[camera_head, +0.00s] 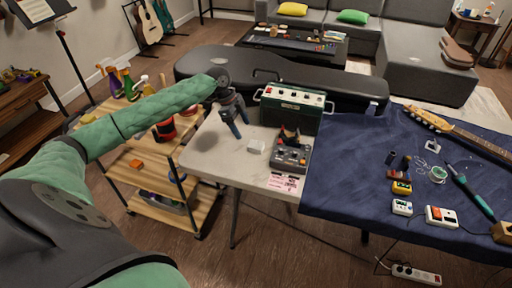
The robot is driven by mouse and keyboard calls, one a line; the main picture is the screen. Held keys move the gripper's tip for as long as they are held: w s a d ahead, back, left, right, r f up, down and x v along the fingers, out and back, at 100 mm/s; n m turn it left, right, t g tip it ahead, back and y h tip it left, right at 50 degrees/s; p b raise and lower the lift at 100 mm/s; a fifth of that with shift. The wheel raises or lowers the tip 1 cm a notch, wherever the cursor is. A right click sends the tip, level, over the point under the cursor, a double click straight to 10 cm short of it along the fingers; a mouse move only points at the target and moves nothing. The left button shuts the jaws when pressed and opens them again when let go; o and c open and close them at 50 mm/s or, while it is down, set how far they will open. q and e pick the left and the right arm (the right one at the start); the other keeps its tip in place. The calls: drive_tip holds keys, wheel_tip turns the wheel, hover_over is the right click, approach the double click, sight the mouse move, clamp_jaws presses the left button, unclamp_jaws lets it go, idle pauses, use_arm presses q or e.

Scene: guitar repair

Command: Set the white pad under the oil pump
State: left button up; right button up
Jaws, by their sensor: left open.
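A small white block (256,146), which may be the white pad, lies on the pale table top (215,150). My left gripper (241,130) is above the table, just left of and behind the white block. Its two fingers point down and are apart, with nothing seen between them. I cannot tell for certain which thing is the oil pump. Spray bottles (127,84) stand on the wooden cart at the left. My right gripper is not in view.
A green amplifier (291,106) and a grey device (289,157) stand right of the white block. A blue cloth (345,165) at the right holds a guitar neck, pedals and tools. A black guitar case (330,88) lies behind. The table's front left is clear.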

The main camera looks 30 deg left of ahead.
sight(251, 143)
use_arm(q)
drive_tip(key=shift+x, duration=1.15)
drive_tip(key=shift+d+f+p, duration=0.3)
drive_tip(key=shift+f+p, duration=0.2)
drive_tip(key=shift+p, duration=0.05)
drive_tip(key=shift+w+d+f, duration=0.1)
drive_tip(key=shift+d+f, duration=0.15)
drive_tip(key=shift+f, duration=0.2)
drive_tip(key=shift+p+x, duration=0.55)
drive_tip(key=shift+x, duration=0.65)
drive_tip(key=shift+d+f, duration=0.15)
drive_tip(key=shift+f, duration=0.25)
drive_tip(key=c, duration=1.1)
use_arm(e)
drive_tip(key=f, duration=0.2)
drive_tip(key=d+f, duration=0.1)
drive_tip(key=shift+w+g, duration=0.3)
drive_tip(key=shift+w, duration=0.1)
